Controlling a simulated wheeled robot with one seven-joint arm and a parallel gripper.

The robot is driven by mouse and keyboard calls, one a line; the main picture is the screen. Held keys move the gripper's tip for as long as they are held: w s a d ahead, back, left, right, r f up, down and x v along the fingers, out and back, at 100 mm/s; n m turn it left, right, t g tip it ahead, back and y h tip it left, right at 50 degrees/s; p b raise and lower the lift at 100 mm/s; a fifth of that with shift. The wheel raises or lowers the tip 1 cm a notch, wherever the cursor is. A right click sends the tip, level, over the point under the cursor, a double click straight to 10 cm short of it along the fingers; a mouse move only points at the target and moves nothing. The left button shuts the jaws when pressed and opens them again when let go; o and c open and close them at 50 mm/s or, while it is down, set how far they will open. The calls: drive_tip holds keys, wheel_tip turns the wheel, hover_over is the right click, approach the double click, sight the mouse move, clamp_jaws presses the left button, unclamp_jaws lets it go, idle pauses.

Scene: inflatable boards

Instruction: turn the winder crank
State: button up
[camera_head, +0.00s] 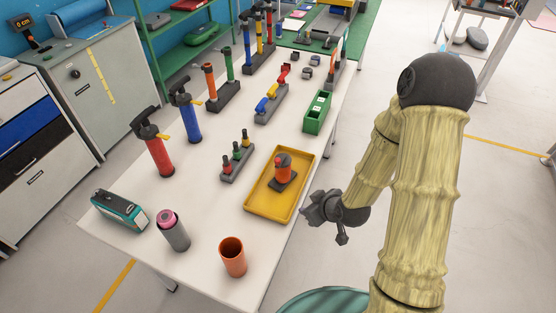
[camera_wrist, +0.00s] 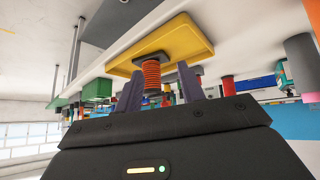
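The winder (camera_head: 283,168) looks like an orange-red spool on a dark base, with a small dark part on its top that may be the crank. It stands in a yellow tray (camera_head: 250,206) near the table's right edge. In the wrist view the ribbed orange winder (camera_wrist: 151,74) shows beyond and between my fingers, with the yellow tray (camera_wrist: 195,47) around its base. The crank cannot be made out clearly there. My gripper (camera_head: 312,209) is just right of the tray, beyond the table edge. Its fingers (camera_wrist: 160,88) are apart, with nothing held and no contact visible.
An orange cup (camera_head: 232,257), a grey cylinder with a pink roll (camera_head: 174,232) and a teal device (camera_head: 120,211) stand at the near end. Red (camera_head: 158,155) and blue (camera_head: 190,122) pumps stand left. A small rack (camera_head: 237,157) is left of the tray. Floor right of the table is open.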

drive_tip(key=a+m+t, duration=0.1)
drive_tip(key=t, duration=0.2)
drive_tip(key=a+m+t+y, duration=0.1)
drive_tip(key=a+t, duration=0.1)
drive_tip(key=t, duration=0.2)
drive_tip(key=a+m+t+y, duration=0.1)
drive_tip(key=m+t, duration=0.1)
drive_tip(key=t, duration=0.1)
drive_tip(key=shift+w+a+r, duration=0.1)
drive_tip(key=shift+a, duration=0.15)
drive_tip(key=shift+w+a, duration=0.1)
drive_tip(key=shift+w, duration=0.05)
